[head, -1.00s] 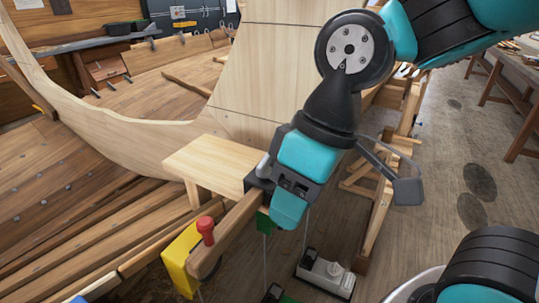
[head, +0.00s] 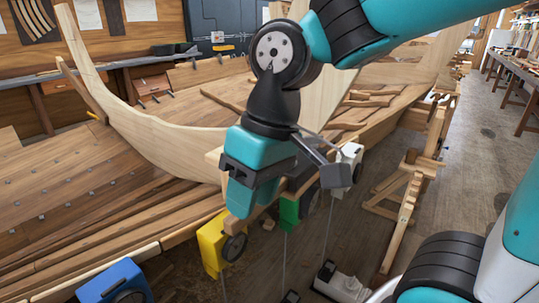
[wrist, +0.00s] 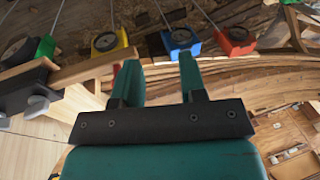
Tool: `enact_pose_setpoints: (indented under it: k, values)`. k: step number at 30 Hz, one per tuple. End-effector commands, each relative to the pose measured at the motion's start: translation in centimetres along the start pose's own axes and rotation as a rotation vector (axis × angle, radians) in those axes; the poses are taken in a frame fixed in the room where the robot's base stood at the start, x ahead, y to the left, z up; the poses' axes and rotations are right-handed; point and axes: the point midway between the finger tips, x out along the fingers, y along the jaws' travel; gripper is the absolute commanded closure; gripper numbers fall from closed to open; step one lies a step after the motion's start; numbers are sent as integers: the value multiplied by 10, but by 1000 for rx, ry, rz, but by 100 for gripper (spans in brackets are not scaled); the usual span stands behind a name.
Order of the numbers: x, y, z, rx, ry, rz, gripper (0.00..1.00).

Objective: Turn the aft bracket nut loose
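My gripper (wrist: 160,67) is open in the wrist view, with a gap between its two teal fingers and nothing held in it. In the head view my gripper (head: 243,205) hangs over the hull edge, near the yellow box. A dark bracket block (wrist: 24,88) with a pale grey nut (wrist: 38,104) shows at the left of the wrist view, apart from the fingers. I cannot tell whether this is the aft one. A wooden bar (wrist: 88,68) runs from the block toward the left finger. A red knob, mostly hidden, shows beside that finger.
A yellow box (head: 212,245), a blue box (head: 113,283), a green box (head: 289,214) and a white box (head: 350,156) hang along the hull edge. A wooden trestle (head: 405,205) stands to the right.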

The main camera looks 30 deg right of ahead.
Motion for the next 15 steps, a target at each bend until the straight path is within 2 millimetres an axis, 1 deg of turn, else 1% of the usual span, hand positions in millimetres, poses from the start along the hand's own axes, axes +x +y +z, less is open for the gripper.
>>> enact_pose_setpoints:
  k: [1,2,3,5,6,9,10,12,15]
  values:
    - [-10,24,-22,119,6,45,62]
    - [-18,39,-34,206,6,75,62]
    - [-31,59,-49,328,6,113,62]
    - [-52,91,-68,518,11,165,62]
    - [-66,110,-78,643,15,195,62]
    - [-100,153,-93,939,31,249,62]
    - [-108,164,-96,1016,34,259,62]
    - [-126,184,-99,1177,44,277,62]
    - [-144,202,-101,1336,52,287,62]
